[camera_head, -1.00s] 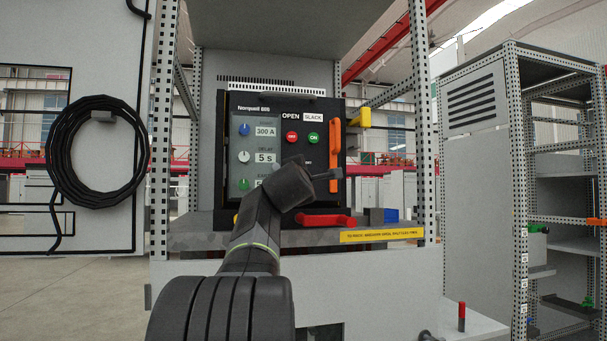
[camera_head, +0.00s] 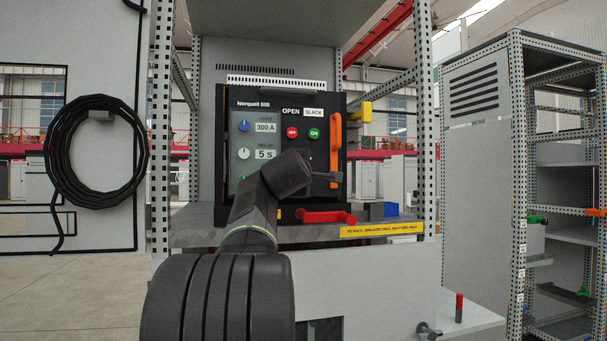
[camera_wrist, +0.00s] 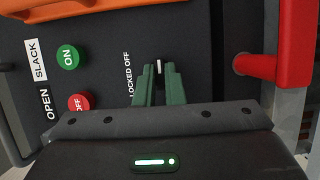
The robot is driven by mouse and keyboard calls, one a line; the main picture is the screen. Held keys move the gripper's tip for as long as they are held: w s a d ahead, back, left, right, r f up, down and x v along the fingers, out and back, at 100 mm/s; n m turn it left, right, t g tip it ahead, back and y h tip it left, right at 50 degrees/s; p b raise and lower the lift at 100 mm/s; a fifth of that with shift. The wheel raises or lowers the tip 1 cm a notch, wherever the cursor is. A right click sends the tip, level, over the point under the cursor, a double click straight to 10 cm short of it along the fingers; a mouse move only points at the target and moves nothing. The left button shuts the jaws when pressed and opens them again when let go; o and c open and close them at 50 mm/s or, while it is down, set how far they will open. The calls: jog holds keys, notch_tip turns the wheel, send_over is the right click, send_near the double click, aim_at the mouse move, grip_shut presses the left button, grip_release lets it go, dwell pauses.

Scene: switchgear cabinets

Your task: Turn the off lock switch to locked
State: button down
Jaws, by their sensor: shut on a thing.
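The off lock switch (camera_wrist: 158,67) is a small dark knob with a white mark, seen in the wrist view beside the "LOCKED OFF" label (camera_wrist: 129,75). The white mark runs roughly up and down in that picture, parallel to the label's text. My gripper (camera_wrist: 159,72) has its green fingers shut on the knob, one on each side. In the head view my wrist covers the switch and the lower middle of the breaker panel (camera_head: 232,170).
The red OFF button (camera_head: 292,132) and green ON button (camera_head: 314,133) are above my wrist. An orange handle (camera_head: 335,150) stands at the panel's right edge. A red handle (camera_head: 325,217) sticks out below. A perforated post (camera_head: 424,120) is to the right.

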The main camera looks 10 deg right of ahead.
jog(key=c, duration=1.5)
grip_release()
jog(key=b+v, duration=0.2)
jog(key=v, duration=1.2)
jog(key=shift+d+b, duration=0.1)
jog(key=shift+b, duration=0.3)
jog(key=shift+w, duration=0.15)
jog(key=p+x, duration=0.2)
jog(key=x, duration=1.1)
jog(key=shift+w+d+p, duration=0.1)
jog(key=shift+w+p, duration=0.2)
jog(key=shift+p, duration=0.1)
